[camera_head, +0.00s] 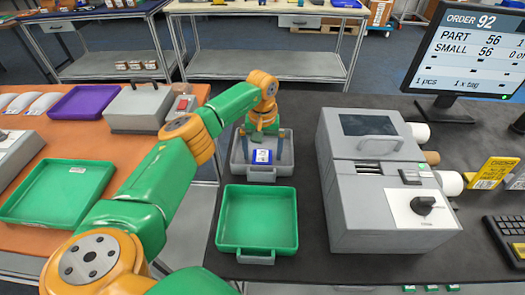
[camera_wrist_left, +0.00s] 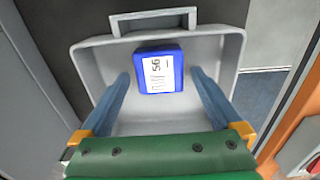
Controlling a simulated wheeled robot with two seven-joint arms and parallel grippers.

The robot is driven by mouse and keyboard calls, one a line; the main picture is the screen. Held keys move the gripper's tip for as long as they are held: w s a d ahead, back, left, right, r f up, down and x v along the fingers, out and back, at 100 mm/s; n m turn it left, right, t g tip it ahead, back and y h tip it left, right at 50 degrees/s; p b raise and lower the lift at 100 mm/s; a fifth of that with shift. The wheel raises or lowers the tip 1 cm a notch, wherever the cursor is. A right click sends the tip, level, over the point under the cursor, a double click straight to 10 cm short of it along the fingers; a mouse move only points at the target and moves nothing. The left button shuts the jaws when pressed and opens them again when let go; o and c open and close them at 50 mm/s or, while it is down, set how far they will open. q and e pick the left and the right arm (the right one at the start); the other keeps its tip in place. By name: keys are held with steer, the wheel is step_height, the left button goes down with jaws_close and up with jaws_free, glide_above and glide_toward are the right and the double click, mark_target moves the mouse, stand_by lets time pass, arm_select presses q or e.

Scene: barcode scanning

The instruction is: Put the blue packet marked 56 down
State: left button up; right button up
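The blue packet (camera_head: 262,157) has a white label; in the left wrist view the packet (camera_wrist_left: 176,68) shows "56" and a barcode. It lies label up on the floor of the grey tray (camera_head: 283,172), near the handle side. The grey tray (camera_wrist_left: 221,48) also shows in the left wrist view. My left gripper (camera_head: 262,137) is over the tray, pointing down. Its two fingers stand apart, one on each side of the packet, with a gap between each finger and the packet. The left gripper is open and empty. My right gripper is in neither view.
A green tray (camera_head: 258,250) sits in front of the grey tray. A grey machine (camera_head: 372,190) with a dial stands to the right. The monitor (camera_head: 465,50) reads order 92, part 56. On the orange table are another green tray (camera_head: 20,215) and a purple tray (camera_head: 82,116).

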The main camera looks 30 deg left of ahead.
mark_target(262, 154)
arm_select(q)
step_height(262, 154, up, 12)
steer(key=shift+r+b, duration=0.15)
steer(key=shift+b, duration=0.15)
stand_by(0.5)
